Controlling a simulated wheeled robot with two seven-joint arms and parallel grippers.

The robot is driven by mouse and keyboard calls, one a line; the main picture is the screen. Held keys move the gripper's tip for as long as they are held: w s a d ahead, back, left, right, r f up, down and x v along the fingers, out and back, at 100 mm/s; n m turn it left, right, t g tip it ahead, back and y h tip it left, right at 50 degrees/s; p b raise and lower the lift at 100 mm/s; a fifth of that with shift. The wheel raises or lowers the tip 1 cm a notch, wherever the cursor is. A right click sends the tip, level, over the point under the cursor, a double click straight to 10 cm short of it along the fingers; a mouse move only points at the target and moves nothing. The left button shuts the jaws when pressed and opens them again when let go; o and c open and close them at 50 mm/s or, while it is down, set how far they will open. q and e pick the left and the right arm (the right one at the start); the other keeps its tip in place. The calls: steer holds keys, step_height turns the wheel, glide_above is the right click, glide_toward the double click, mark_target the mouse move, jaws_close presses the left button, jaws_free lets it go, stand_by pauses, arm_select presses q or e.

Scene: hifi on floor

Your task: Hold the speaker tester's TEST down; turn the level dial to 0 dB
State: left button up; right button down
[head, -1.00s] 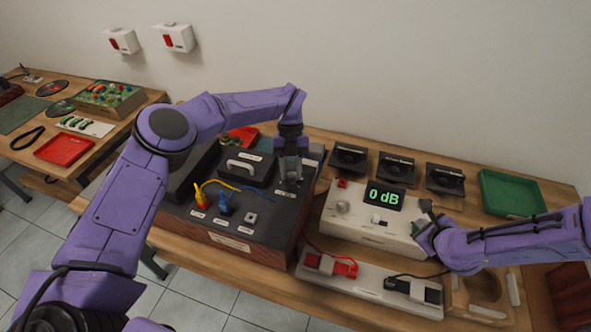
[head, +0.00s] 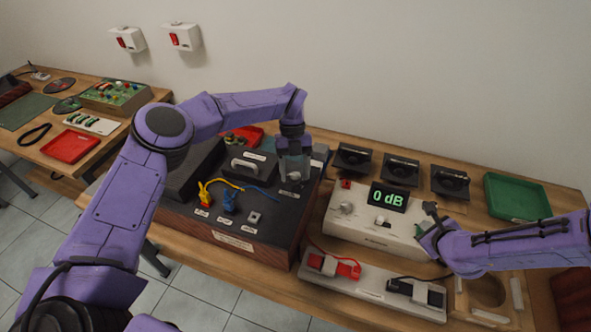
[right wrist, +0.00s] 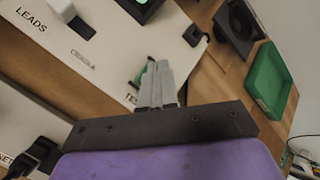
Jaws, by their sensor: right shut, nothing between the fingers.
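The white speaker tester (head: 365,232) stands on the bench, and its display (head: 388,196) reads 0 dB in green. My right gripper (head: 430,212) is shut and empty at the tester's right end. In the right wrist view its fingertips (right wrist: 155,75) point down at the panel beside a partly hidden "TE…" label (right wrist: 131,99). A green part, likely the TEST button, shows beside the tips; contact is hard to judge. My left gripper (head: 291,178) points down at a small light dial (head: 294,184) on the dark hi-fi unit (head: 240,240). Its finger gap is unclear.
Several black speakers (head: 401,168) and a green tray (head: 515,196) stand behind and to the right. A strip with red (head: 335,266) and black (head: 415,290) plugs lies in front. Yellow and blue leads (head: 230,203) lie on the hi-fi unit.

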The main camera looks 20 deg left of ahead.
arm_select(q)
steer(key=shift+r, duration=0.1)
steer(key=v, duration=1.1)
steer(key=shift+r, duration=0.35)
steer(key=shift+w, duration=0.15)
stand_by(1.3)
arm_select(e)
steer(key=shift+r, duration=0.95)
steer(key=shift+r, duration=2.5)
